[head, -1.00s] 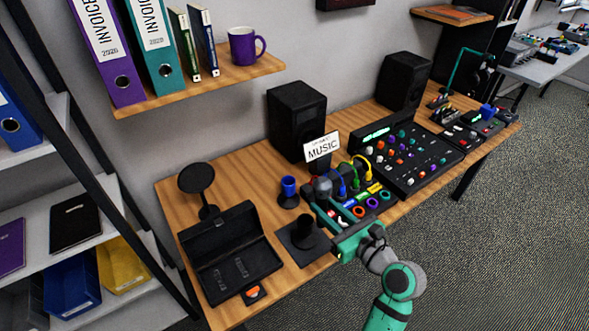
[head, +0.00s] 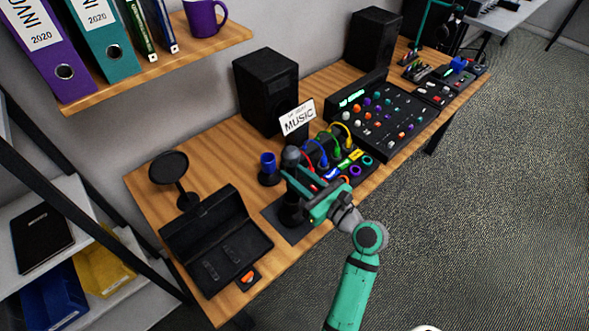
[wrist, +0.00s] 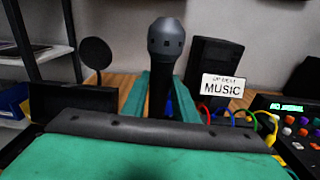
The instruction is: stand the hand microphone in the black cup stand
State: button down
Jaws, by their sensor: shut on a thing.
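The hand microphone (head: 291,156) has a dark grey rounded head and a black handle. It stands upright in my gripper (head: 297,180), whose green fingers are shut on the handle. In the wrist view the microphone (wrist: 166,38) rises upright between the fingers (wrist: 163,95). The black cup stand (head: 291,214), a cup on a square base plate, is directly below my gripper in the head view. The handle's lower end is hidden, so I cannot tell whether it is inside the cup or just above it.
An open black case (head: 217,244) lies to the left of the stand, with a round black disc on a stem (head: 169,168) behind it. A blue cup on a black base (head: 268,165) stands behind the microphone. Coloured cables (head: 338,145) and a mixer (head: 385,120) are to the right.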

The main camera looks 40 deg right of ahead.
jog(key=shift+f, duration=4.95)
jog(key=c, duration=1.3)
grip_release()
jog(key=shift+c, duration=0.2)
jog(key=shift+s, duration=0.1)
jog(key=s, duration=1)
jog(key=shift+s+d+r, duration=0.2)
jog(key=shift+s+d, duration=0.1)
jog(key=shift+d, duration=0.1)
